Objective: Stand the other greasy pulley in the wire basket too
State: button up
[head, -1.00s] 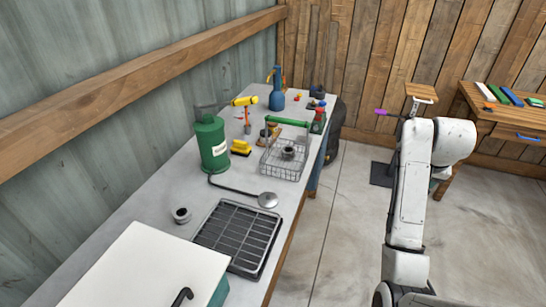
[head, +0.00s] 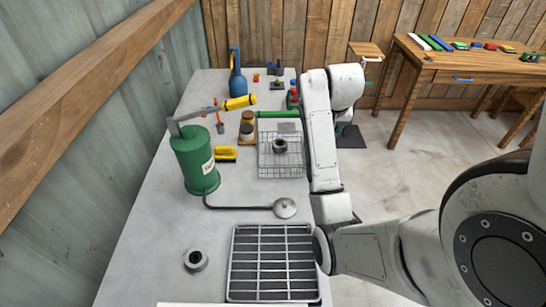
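My arm reaches in from the right and bends upward beside the basket. My gripper does not show, so I cannot see its fingers or whether it holds anything.
A green canister (head: 194,160) stands at the left, with a hose running to a metal dish (head: 285,208). The slatted tray (head: 272,262) is in front. A wooden table (head: 460,66) is behind right.

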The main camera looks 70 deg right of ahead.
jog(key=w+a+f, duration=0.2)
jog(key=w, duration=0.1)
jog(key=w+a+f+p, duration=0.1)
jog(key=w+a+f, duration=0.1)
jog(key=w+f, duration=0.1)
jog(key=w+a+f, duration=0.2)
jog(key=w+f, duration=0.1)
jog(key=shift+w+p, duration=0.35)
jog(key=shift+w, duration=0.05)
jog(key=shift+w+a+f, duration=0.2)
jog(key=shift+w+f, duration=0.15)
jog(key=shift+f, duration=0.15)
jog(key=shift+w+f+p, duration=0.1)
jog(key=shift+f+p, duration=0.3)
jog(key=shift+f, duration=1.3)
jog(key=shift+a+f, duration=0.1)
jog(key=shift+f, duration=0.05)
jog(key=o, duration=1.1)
